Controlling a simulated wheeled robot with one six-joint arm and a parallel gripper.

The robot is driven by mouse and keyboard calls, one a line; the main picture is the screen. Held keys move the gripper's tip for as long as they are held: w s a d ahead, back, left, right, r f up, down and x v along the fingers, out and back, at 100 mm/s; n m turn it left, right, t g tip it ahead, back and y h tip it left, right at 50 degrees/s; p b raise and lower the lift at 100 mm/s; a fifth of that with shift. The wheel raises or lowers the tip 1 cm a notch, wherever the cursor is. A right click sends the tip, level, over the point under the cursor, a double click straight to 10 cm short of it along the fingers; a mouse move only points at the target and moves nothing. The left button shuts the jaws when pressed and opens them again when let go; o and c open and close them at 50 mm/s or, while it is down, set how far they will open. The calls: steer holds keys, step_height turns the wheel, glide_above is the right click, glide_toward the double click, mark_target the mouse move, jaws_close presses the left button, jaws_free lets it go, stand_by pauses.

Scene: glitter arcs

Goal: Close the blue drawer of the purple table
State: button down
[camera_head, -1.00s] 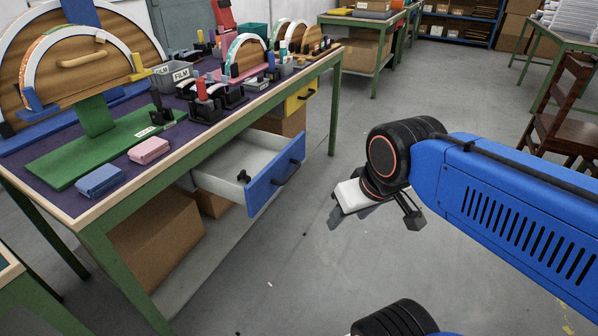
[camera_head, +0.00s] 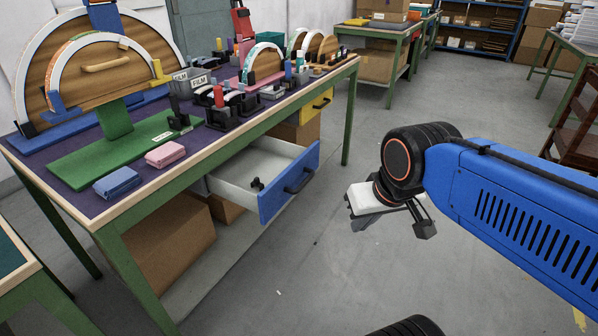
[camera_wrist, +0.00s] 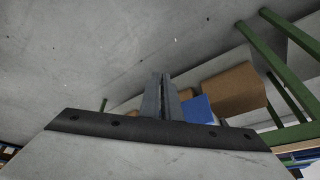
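The purple table (camera_head: 216,146) has a purple top, a light wood edge and green legs. Its blue drawer (camera_head: 289,183) stands pulled out under the front edge, with its pale inside showing and a small black object (camera_head: 257,184) in it. The drawer's dark handle (camera_head: 299,180) faces my arm. My gripper (camera_head: 361,223) hangs to the right of the drawer front, apart from it, with clear floor between. In the wrist view my gripper (camera_wrist: 160,82) has its two grey fingers together and empty. A blue patch beside them, probably the drawer front (camera_wrist: 199,109), is partly hidden.
A yellow drawer (camera_head: 320,103) sits farther along the same table and looks shut. Cardboard boxes (camera_head: 168,246) stand below. Wooden arch models, small blocks and bins crowd the tabletop. A brown chair (camera_head: 578,135) stands at the right. The grey floor (camera_head: 290,265) before the drawer is clear.

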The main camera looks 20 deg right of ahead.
mark_target(314, 153)
steer(key=w+d+r+m+g+y, duration=0.1)
steer(key=w+d+r+m, duration=0.25)
steer(key=w+m, duration=1)
steer(key=w+d+r+m+y, duration=0.2)
steer(key=w+d+m, duration=0.3)
steer(key=w+m, duration=0.9)
steer(key=shift+n, duration=0.25)
steer(key=shift+w+a+f, duration=0.9)
steer(key=shift+w+f, duration=0.3)
steer(key=shift+f, duration=0.4)
steer(key=shift+w+a+f, duration=0.85)
steer(key=shift+w+f, duration=0.4)
steer(key=shift+f, duration=0.35)
steer(key=shift+w+a+f, duration=0.9)
steer(key=shift+w+f, duration=0.3)
steer(key=shift+f, duration=0.4)
steer(key=w+a, duration=1.2)
steer(key=w, duration=0.2)
steer(key=shift+d, duration=0.1)
